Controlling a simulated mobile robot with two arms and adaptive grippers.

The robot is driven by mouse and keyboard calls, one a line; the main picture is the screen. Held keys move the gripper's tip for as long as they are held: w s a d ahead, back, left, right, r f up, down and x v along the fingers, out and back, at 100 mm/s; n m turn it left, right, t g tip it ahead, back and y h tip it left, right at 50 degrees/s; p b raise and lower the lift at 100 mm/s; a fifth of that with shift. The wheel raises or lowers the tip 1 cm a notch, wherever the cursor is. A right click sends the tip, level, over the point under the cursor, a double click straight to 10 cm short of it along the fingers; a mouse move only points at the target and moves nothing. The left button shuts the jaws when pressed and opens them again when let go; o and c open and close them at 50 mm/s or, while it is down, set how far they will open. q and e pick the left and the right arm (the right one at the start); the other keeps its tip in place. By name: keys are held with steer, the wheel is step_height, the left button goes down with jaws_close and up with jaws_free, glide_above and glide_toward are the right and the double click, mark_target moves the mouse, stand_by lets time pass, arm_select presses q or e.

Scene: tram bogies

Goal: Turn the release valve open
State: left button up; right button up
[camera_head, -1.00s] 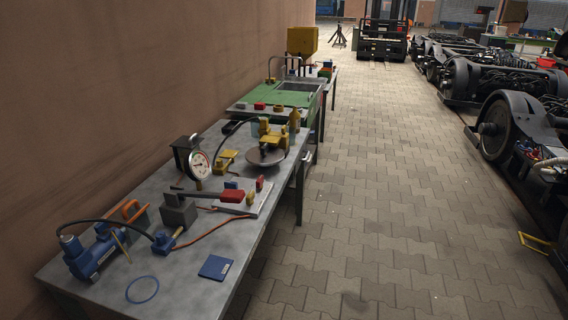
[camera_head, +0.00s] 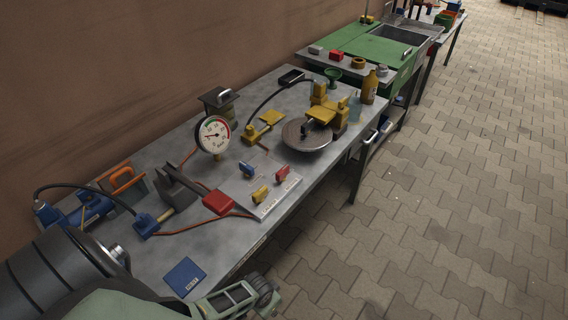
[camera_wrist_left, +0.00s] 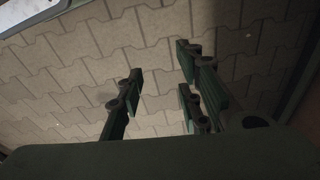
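A pale plate (camera_head: 279,197) lies on the workbench by its aisle-side edge. It carries a blue handle (camera_head: 246,170), a yellow handle (camera_head: 259,193) and a red handle (camera_head: 282,171). Which of them is the release valve I cannot tell; their labels are too small to read. A round pressure gauge (camera_head: 213,135) stands behind the plate. My left gripper (camera_head: 240,298) is low in the head view, at the bench's near aisle side, apart from the handles. In the left wrist view its fingers (camera_wrist_left: 158,100) are spread and empty above the paving. My right gripper is not in view.
The workbench (camera_head: 150,266) runs along the wall. A lever with a red grip (camera_head: 218,203), a yellow device with a round disc (camera_head: 307,135), a blue pump (camera_head: 88,208) and a blue block (camera_head: 184,276) stand or lie on it. The paved aisle (camera_head: 440,200) is clear.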

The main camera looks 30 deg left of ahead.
arm_select(q)
steer(key=w+d+r+p, duration=0.1)
steer(key=w+r, duration=1)
steer(key=r, duration=0.3)
step_height(320, 180, up, 30)
steer(key=n+g+p, duration=0.1)
steer(key=g+p, duration=0.1)
steer(key=p, duration=0.1)
glide_above(283, 169)
steer(key=shift+s+d, duration=0.1)
steer(key=shift+s, duration=0.05)
step_height(283, 169, down, 7)
steer(key=shift+f, duration=0.2)
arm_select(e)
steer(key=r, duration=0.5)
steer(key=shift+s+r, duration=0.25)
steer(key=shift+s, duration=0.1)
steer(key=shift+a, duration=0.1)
arm_select(q)
jaws_close()
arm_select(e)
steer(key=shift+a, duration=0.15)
